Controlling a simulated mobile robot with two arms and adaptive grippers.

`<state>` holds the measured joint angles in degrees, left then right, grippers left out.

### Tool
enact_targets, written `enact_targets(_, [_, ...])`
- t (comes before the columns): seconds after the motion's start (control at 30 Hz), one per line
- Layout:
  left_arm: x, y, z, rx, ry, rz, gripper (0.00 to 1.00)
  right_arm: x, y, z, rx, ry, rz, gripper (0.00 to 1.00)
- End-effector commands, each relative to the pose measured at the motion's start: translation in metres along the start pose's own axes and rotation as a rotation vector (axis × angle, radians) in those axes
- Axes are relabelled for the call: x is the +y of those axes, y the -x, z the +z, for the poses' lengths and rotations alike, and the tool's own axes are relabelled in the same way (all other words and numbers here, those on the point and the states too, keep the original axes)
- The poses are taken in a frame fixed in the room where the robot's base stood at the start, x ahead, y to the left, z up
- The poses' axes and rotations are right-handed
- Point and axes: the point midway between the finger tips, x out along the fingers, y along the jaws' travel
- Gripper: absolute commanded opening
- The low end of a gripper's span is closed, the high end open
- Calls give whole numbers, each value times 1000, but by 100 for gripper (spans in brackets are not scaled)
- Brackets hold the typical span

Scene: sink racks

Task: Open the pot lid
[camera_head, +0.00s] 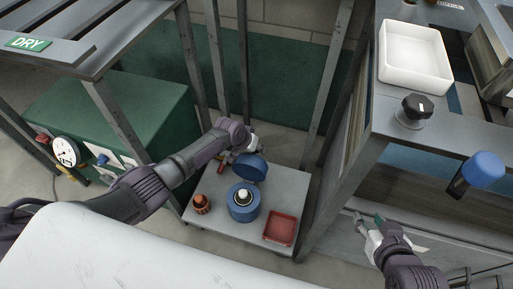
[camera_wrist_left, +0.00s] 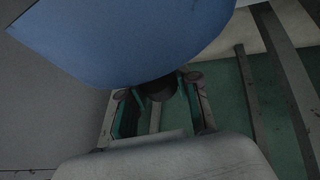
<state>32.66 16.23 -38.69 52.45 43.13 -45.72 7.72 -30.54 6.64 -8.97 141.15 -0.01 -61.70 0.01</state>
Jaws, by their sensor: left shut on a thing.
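The blue pot (camera_head: 240,213) stands on a low grey table, with its top uncovered. A small white-and-dark item (camera_head: 243,197) shows inside it. The blue lid (camera_head: 252,169) is tilted up above and behind the pot. My left gripper (camera_head: 243,152) is behind the lid, partly hidden. In the left wrist view the lid (camera_wrist_left: 130,40) fills the top. There the left gripper (camera_wrist_left: 160,95) is shut on the lid's dark knob (camera_wrist_left: 158,87). My right gripper (camera_head: 368,222) is at the lower right, away from the pot, with its fingers apart and empty.
A red-brown jar (camera_head: 201,204) stands left of the pot and a red tray (camera_head: 280,229) right of it. Metal posts (camera_head: 325,80) rise behind the low table (camera_head: 292,183). A counter with a white basin (camera_head: 414,58) and dark knob (camera_head: 415,107) is at right.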

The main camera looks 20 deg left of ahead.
Motion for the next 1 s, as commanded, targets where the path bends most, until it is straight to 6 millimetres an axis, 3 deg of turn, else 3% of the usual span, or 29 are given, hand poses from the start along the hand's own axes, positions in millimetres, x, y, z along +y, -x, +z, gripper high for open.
enact_targets(0.03, [-1, 0, -2, 5, -4, -2, 0, 0, 0, 0, 0, 0, 0, 40])
enact_targets(0.07, [-1, 0, -2, 5, -4, -2, 37, 0, 0, 0, 0, 0, 0, 40])
enact_targets(0.2, [-1, 0, -2, 4, -3, -2, 57, 0, 0, 0, -1, 0, 0, 40])
enact_targets(0.63, [-1, 8, -1, 3, -1, 1, 57, 0, 0, 0, -1, 0, -1, 40])
enact_targets(1.0, [-1, 66, -1, 6, -3, -2, 57, 0, 0, 0, -1, 0, 0, 40])
